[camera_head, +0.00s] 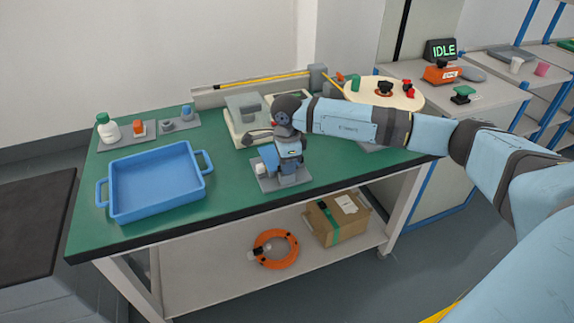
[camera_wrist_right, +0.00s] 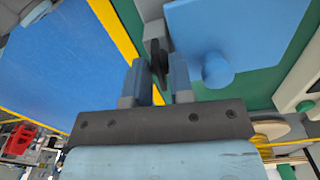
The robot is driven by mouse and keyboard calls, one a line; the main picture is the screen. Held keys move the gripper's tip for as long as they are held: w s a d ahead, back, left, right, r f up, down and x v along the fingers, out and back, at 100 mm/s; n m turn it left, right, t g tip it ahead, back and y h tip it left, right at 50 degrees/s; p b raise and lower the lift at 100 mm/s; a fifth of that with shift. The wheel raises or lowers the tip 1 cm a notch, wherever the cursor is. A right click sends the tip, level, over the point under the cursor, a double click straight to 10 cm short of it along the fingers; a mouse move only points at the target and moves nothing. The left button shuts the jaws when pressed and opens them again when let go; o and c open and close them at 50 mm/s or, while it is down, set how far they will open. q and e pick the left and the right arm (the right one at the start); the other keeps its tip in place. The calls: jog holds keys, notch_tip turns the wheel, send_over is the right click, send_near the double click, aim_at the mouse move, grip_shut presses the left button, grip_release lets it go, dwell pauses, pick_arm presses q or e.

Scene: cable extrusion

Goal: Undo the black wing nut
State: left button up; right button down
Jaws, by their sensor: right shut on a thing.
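My right gripper (camera_head: 289,172) points down over a small grey fixture plate (camera_head: 265,184) near the front edge of the green table. In the right wrist view its two fingers (camera_wrist_right: 161,85) stand on either side of a thin black part, which looks like the wing nut (camera_wrist_right: 157,58), and are shut on it. The gripper hides the wing nut in the head view. A small white piece (camera_head: 261,169) stands on the plate to the left of the gripper. My left gripper is in neither view.
A blue tray (camera_head: 157,212) lies on the left of the green table (camera_head: 228,198). Behind it are a white bottle with a green cap (camera_head: 107,128) and small parts. A grey machine (camera_head: 246,112) stands behind my right gripper. The table's front middle is clear.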

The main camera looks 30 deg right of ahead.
jog(key=shift+n, duration=0.4)
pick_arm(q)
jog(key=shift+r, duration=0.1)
pick_arm(e)
jog(key=shift+n, duration=0.3)
jog(key=c, duration=1)
grip_release()
jog(key=shift+r, duration=0.1)
pick_arm(q)
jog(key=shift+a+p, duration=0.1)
jog(key=shift+p, duration=0.4)
pick_arm(e)
notch_tip(320, 180, up, 14)
